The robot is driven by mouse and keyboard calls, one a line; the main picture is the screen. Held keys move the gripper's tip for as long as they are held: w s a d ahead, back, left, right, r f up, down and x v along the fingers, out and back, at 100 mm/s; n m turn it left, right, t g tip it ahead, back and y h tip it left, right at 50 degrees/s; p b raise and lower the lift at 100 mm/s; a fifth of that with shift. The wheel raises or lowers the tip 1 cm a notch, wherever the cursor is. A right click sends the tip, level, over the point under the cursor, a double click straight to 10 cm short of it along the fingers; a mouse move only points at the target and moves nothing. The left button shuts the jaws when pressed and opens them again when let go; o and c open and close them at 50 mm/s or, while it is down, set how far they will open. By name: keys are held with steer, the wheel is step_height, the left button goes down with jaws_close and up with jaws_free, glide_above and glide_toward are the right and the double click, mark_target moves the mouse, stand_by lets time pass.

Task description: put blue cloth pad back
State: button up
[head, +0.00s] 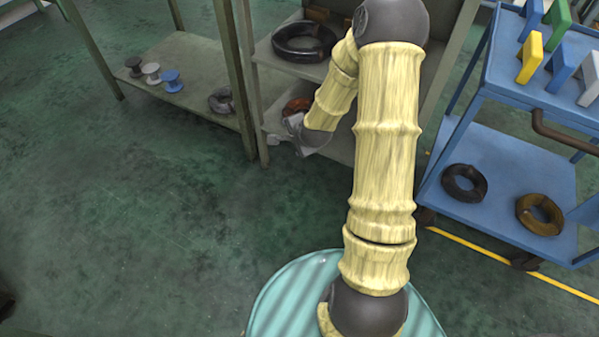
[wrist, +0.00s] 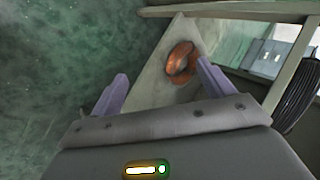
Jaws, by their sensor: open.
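No blue cloth pad can be made out for certain. Two blue upright pieces, one at the back (head: 531,19) and one nearer (head: 562,70), stand on the blue cart's top; I cannot tell if either is cloth. My gripper (head: 293,132) is at the lower shelf of the grey rack, partly hidden by my arm in the head view. In the wrist view my gripper (wrist: 163,73) is open with nothing between its fingers. A copper-coloured coil (wrist: 181,62) lies on the shelf beyond the fingertips, and shows beside my gripper in the head view (head: 297,106).
The blue cart (head: 499,152) at right has a dark coil (head: 464,183) and a brown coil (head: 540,214) on its lower shelf. A black coil (head: 304,42) lies on the rack's upper shelf. Spools (head: 152,73) stand on the left bench. Green floor at left is clear.

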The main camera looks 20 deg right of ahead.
steer(key=s+a+r+n+g, duration=0.2)
steer(key=s+a+r+n, duration=0.1)
steer(key=s+r+n, duration=0.3)
steer(key=s+a+r+n+g, duration=0.3)
steer(key=s+r+n, duration=0.3)
steer(key=s+n, duration=0.4)
steer(key=s, duration=0.5)
steer(key=shift+s+a+r+g, duration=0.2)
steer(key=shift+s+r+g, duration=0.1)
steer(key=p+v, duration=0.3)
steer(key=shift+w+r+p, duration=0.4)
steer(key=shift+r, duration=0.05)
